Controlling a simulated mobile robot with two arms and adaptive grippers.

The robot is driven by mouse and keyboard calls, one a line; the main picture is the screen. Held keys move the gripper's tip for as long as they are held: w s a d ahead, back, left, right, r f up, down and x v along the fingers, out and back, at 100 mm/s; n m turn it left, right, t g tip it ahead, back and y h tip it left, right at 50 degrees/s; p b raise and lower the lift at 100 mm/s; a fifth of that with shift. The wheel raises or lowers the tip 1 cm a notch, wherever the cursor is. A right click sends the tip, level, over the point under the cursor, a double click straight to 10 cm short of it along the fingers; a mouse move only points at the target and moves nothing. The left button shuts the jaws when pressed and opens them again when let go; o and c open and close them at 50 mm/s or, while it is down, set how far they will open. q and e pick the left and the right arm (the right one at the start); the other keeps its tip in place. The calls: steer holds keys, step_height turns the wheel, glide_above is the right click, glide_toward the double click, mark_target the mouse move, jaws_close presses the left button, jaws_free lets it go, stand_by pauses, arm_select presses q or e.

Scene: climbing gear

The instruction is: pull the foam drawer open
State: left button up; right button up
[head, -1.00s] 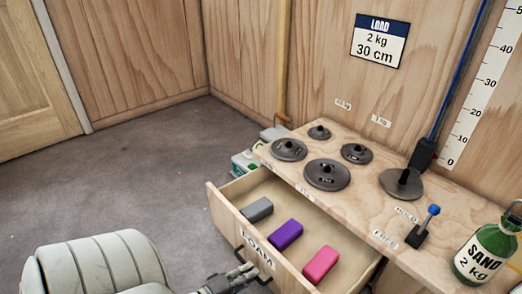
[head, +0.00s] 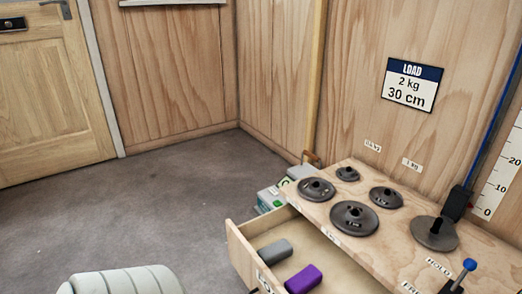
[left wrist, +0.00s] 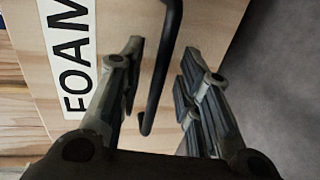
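The foam drawer (head: 238,252) stands pulled out from under the wooden bench in the head view. A grey foam block (head: 274,251) and a purple one (head: 304,279) lie in it. In the left wrist view the drawer front (left wrist: 120,22) carries a FOAM label (left wrist: 76,60) and a black bar handle (left wrist: 160,78). My left gripper (left wrist: 164,68) is open, with the handle between its fingers and a gap showing on each side. The left gripper is outside the head view. My right gripper is in neither current view.
The bench top (head: 390,245) holds several dark weight discs, such as a large one (head: 354,217), and a blue-knobbed lever (head: 466,270). Green and grey boxes (head: 272,198) stand beyond the drawer.

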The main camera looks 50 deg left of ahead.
arm_select(q)
steer(key=shift+s, duration=0.1)
steer(key=v, duration=1.1)
steer(key=shift+s+a, duration=0.15)
steer(key=shift+s, duration=0.25)
steer(key=shift+r, duration=0.1)
